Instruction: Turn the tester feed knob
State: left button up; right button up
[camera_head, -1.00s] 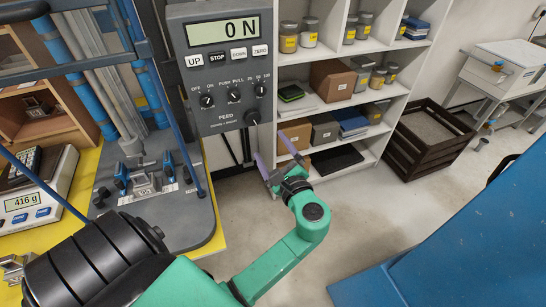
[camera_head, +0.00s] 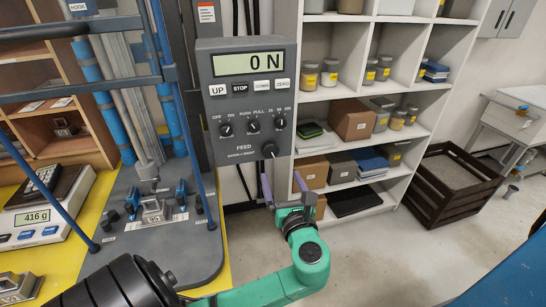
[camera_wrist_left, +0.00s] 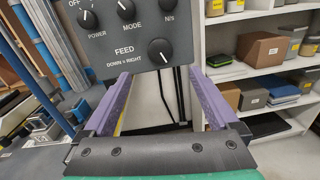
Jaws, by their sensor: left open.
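The feed knob (camera_head: 270,150) is a round black knob with a pale mark at the lower right of the grey tester panel (camera_head: 222,153). In the left wrist view the knob (camera_wrist_left: 160,51) sits below the MODE knob, right of the word FEED. My left gripper (camera_head: 281,180) has purple fingers, open and empty, just below the knob in the head view. In the left wrist view its fingers (camera_wrist_left: 159,78) stand either side of the knob's line, with the knob just beyond the tips. I see no contact. My right gripper is not in view.
Three smaller knobs (camera_head: 253,125) and a row of buttons sit above; the display (camera_head: 249,63) reads 0 N. The tester's base (camera_head: 130,250) and blue rods stand left. A scale (camera_head: 40,215) reads 416 g. White shelves (camera_head: 395,87) and a dark crate (camera_head: 450,190) are right.

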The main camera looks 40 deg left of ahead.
aim_at(272, 152)
pick_arm(q)
jog(key=p+x, duration=0.2)
jog(key=x, duration=0.9)
jog(key=shift+w+a, duration=0.2)
